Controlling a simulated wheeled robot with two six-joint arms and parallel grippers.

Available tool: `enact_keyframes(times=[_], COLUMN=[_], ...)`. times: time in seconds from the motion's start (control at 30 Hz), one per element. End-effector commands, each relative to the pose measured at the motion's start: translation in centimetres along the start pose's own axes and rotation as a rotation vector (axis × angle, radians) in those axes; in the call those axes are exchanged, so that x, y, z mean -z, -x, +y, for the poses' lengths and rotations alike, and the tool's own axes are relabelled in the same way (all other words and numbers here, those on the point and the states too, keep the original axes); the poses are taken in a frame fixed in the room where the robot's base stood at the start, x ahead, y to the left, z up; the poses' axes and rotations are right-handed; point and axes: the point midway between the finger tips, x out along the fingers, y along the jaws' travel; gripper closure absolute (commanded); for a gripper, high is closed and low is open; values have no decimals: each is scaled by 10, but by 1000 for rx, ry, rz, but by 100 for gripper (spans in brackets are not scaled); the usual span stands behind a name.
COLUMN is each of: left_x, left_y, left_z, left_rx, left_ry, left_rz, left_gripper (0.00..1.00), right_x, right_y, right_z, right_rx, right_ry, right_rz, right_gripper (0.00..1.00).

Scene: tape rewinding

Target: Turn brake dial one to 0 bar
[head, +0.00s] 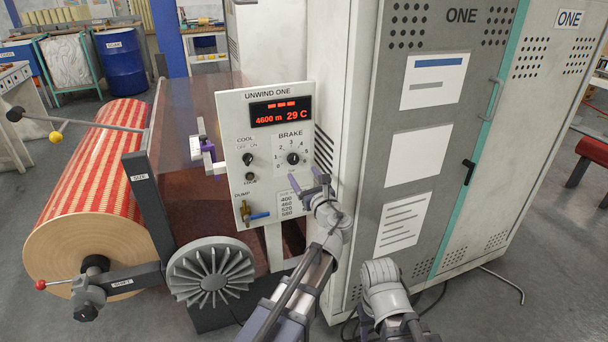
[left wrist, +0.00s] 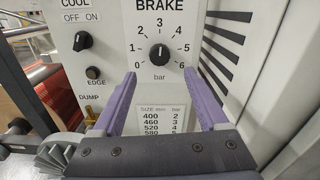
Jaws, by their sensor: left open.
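Brake dial one is a black round knob (head: 293,158) on the white UNWIND ONE panel (head: 232,130), under the word BRAKE. It also shows in the left wrist view (left wrist: 159,53), inside a scale from 0 at lower left to 6 bar at lower right. Its white mark seems to point up, near 3. My left gripper (head: 308,181) is open and empty, in front of the panel and below the dial. In the left wrist view its purple fingers (left wrist: 159,76) stand apart, either side of the dial's lower part, not closed on it. My right gripper is not visible.
The COOL switch (head: 248,159), EDGE knob (head: 250,176) and DUMP valve (head: 247,212) sit left of the dial. A grey cabinet (head: 400,240) stands close on the right. A red-striped roll (head: 90,190) and a finned grey disc (head: 211,275) are on the left.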

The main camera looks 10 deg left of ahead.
Motion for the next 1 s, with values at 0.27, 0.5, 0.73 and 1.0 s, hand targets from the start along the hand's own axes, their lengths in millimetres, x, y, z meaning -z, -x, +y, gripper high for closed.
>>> enact_keyframes(times=[0.27, 0.5, 0.73, 1.0], left_x=[-1, 0, 0, 0], left_y=[-18, -56, -76, -78], left_z=[-1, -1, 0, 0], left_rx=[-2, -2, -1, 0], left_ry=[-2, 0, 1, 1], left_rz=[-1, 0, 0, 0], left_gripper=[24, 24, 24, 24], right_x=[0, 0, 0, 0], right_y=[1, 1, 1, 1], right_z=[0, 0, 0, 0], right_rx=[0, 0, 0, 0], right_ry=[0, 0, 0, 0], right_rz=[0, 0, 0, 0], right_gripper=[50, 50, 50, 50])
